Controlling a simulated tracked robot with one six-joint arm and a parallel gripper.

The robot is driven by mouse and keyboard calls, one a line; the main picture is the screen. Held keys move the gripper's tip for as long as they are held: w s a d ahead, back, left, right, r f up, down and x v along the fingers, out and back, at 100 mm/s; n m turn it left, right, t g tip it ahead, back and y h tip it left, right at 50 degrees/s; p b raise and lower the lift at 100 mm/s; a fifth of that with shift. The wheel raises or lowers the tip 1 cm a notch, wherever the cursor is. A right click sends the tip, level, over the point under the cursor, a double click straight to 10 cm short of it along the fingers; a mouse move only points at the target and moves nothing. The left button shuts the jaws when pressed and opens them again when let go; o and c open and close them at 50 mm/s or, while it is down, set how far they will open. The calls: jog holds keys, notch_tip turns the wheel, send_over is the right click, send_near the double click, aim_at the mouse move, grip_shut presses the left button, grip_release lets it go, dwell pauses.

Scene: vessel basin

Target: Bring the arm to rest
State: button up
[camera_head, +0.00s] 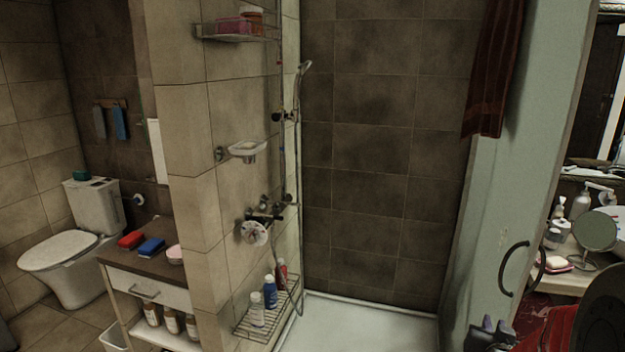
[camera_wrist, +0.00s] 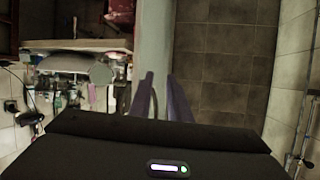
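My gripper (camera_head: 496,325) shows at the bottom right of the head view, in front of the pale green shower door edge. The fingers point toward the door panel edge and the dark tiled wall. Parts of my own arm, dark and red, fill the lower right corner of the head view.
The pale green door (camera_head: 520,150) with a curved black handle (camera_head: 513,268) stands close to my gripper. A counter with bottles and a round mirror (camera_head: 596,231) lies right. The white shower tray (camera_head: 360,325) is clear. A wire rack (camera_head: 262,322) holds bottles; a toilet (camera_head: 75,255) stands left.

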jog(key=s+a+f+n+g+y, duration=0.1)
jog(key=s+a+f+g+y, duration=0.15)
jog(key=s+a, duration=0.3)
jog(key=s+a+f+n+g+y, duration=0.1)
jog(key=s+a+g+y, duration=0.1)
jog(key=s+a+g, duration=0.35)
jog(key=s+a+r+n+y, duration=0.1)
jog(key=s+a+r+n, duration=0.1)
jog(key=s+a+r, duration=0.3)
jog(key=s+a+r+n+t+y, duration=0.1)
jog(key=s+a+r, duration=0.4)
jog(key=a, duration=0.7)
notch_tip(320, 180, up, 2)
jog(key=shift+s+r+n+t, duration=0.2)
jog(key=shift+s+n+t, duration=0.15)
jog(key=shift+n, duration=0.55)
